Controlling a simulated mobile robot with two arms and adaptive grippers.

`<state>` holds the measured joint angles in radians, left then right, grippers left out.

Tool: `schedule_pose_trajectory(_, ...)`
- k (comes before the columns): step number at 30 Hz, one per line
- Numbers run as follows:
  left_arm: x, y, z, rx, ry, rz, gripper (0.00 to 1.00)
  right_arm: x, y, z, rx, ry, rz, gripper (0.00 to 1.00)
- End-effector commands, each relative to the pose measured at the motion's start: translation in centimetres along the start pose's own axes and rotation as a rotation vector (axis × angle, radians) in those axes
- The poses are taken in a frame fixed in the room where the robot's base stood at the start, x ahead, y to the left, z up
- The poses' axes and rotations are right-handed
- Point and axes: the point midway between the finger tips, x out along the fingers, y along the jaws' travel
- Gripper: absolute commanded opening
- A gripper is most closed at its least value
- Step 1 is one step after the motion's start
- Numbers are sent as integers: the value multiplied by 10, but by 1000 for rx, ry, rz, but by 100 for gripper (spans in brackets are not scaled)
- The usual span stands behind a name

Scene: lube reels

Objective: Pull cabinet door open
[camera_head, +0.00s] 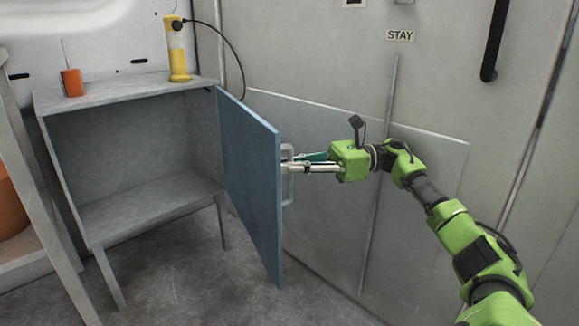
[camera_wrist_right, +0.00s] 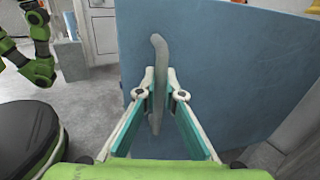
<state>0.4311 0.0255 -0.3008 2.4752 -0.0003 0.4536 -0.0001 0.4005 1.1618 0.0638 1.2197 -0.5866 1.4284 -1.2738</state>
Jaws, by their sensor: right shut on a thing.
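The blue cabinet door (camera_head: 250,180) stands swung well out from the grey cabinet (camera_head: 140,210), whose inside shows open and empty. The door's grey handle (camera_head: 288,185) is on its right face in the head view. My right gripper (camera_head: 290,164) is at the handle, its fingers shut on it. In the right wrist view the two fingertips (camera_wrist_right: 159,88) close around the upright handle (camera_wrist_right: 160,60), with the blue door (camera_wrist_right: 225,80) filling the space behind. My left gripper does not show clearly; a green arm part appears at the left of the wrist view.
A yellow lamp-like tool (camera_head: 178,50) with a black cable and a small orange box (camera_head: 72,82) stand on the cabinet top. A grey wall (camera_head: 420,110) with a "STAY" sign rises close behind my right arm. Bare floor (camera_head: 190,270) lies in front of the cabinet.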

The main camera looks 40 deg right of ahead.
Motion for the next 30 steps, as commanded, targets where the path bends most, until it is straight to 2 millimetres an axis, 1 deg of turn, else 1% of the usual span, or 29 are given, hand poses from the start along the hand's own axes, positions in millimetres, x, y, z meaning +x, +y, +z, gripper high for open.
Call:
schedule_pose_trajectory(4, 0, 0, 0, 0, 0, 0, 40, 0, 1, -2, 1, 5, 4, 0)
schedule_pose_trajectory(6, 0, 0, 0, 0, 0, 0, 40, 0, 1, -2, 1, 5, 4, 21)
schedule_pose_trajectory(7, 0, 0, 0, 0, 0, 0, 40, 0, 1, -2, 1, 5, 4, 25)
schedule_pose_trajectory(16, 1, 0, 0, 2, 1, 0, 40, 0, 0, -1, 0, 3, 2, 25)
schedule_pose_trajectory(19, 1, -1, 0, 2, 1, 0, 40, 0, 0, 4, -2, 2, 1, 25)
schedule_pose_trajectory(23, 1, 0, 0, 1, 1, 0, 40, 0, 0, 22, -6, 1, 1, 25)
schedule_pose_trajectory(27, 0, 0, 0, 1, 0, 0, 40, 0, 0, 53, -7, 2, 0, 25)
schedule_pose_trajectory(30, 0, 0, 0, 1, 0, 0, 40, 0, 0, 70, -5, 1, 1, 25)
